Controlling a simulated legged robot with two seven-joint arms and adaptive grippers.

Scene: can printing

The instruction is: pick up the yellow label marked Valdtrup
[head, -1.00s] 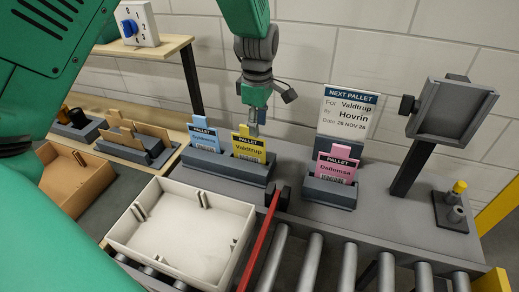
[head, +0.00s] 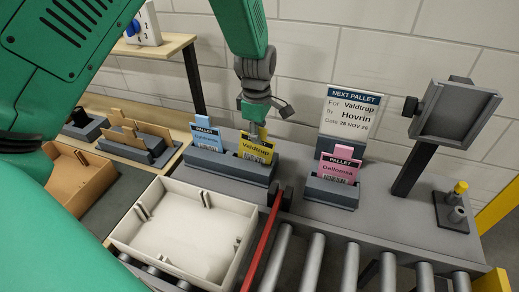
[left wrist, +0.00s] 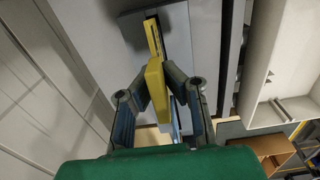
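The yellow label marked Valdtrup (head: 255,152) stands upright in the right part of a dark grey holder (head: 225,170) on the bench. My left gripper (head: 260,128) reaches down from above and hides its top. In the left wrist view, the fingers (left wrist: 157,78) lie on either side of the yellow label (left wrist: 155,92) and appear to touch it. The label is still in its holder. A blue label (head: 207,139) stands in the same holder, to the left. My right gripper is not in view.
A pink label (head: 338,168) stands in another holder (head: 330,193), before a sign (head: 350,110) reading Valdtrup and Hovrin. A white tray (head: 185,230) lies in front. A red bar (head: 262,240) and rollers (head: 310,262) are to its right.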

